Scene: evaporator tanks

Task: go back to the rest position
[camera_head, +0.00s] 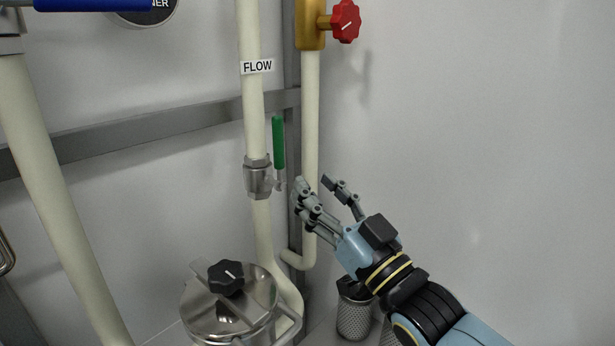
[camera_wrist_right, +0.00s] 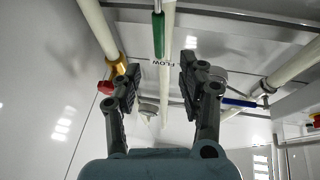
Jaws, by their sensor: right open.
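My right gripper (camera_head: 315,186) reaches in from the lower right of the head view, its fingers spread apart with nothing between them. It is in front of the cream pipes, right of the valve with the upright green handle (camera_head: 279,143). In the right wrist view, my open fingers (camera_wrist_right: 160,70) frame the green handle (camera_wrist_right: 158,34), which appears beyond them. I cannot tell whether a finger touches the pipe behind it. My left gripper is not in view.
A red knob (camera_head: 345,21) on a brass valve is above my gripper. A lidded steel tank (camera_head: 229,307) with a black knob (camera_head: 226,277) stands lower left. A blue handle (camera_head: 92,4) is at top left. The wall area on the right is clear.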

